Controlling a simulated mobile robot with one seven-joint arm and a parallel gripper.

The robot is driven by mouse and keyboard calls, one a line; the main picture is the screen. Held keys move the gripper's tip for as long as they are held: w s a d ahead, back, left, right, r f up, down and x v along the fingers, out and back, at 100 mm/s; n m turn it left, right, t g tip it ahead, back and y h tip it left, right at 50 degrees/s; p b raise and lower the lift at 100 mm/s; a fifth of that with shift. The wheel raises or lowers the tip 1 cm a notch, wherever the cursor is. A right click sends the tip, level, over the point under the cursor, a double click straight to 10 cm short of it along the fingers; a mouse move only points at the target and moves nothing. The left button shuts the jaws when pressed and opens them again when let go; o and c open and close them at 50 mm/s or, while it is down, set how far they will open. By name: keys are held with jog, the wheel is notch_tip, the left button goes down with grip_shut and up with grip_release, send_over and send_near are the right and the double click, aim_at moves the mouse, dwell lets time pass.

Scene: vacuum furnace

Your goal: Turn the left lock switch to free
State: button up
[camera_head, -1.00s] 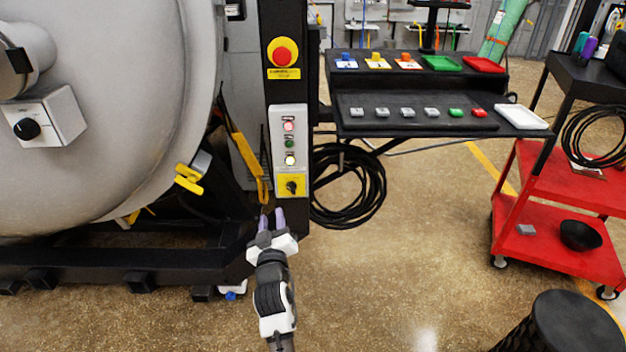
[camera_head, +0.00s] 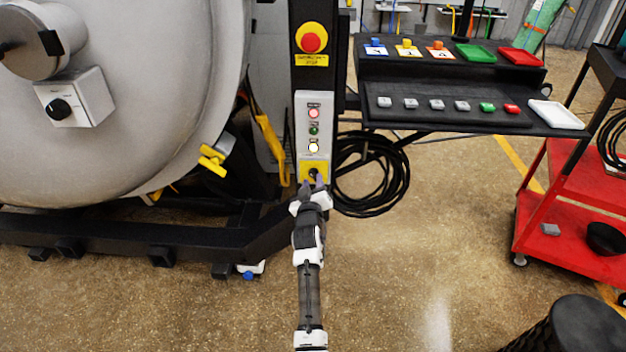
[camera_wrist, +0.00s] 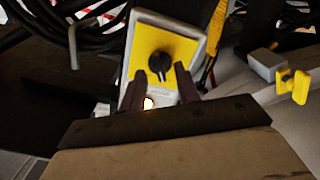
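A black rotary knob (camera_head: 314,173) sits on a yellow plate (camera_head: 305,164) at the bottom of the grey button panel. The wrist view shows this knob (camera_wrist: 160,64) close up on its yellow plate (camera_wrist: 182,50), with its handle roughly upright in that picture. My gripper (camera_head: 312,184) is in front of the plate. Its two fingers (camera_wrist: 162,80) are apart, and the knob's lower end appears between their tips; contact cannot be told. Another black knob (camera_head: 58,110) is on a white box (camera_head: 92,95) on the furnace door at left, away from my gripper. The knobs' position labels are unreadable.
Indicator lights (camera_head: 314,130) and a red emergency stop (camera_head: 311,42) are above the yellow plate. Coiled black cable (camera_head: 385,190) hangs to the right. A yellow lever (camera_head: 212,160) is left of the post. A black shelf (camera_head: 450,122) juts out at right.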

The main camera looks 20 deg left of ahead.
jog(key=shift+x, duration=0.8)
grip_shut()
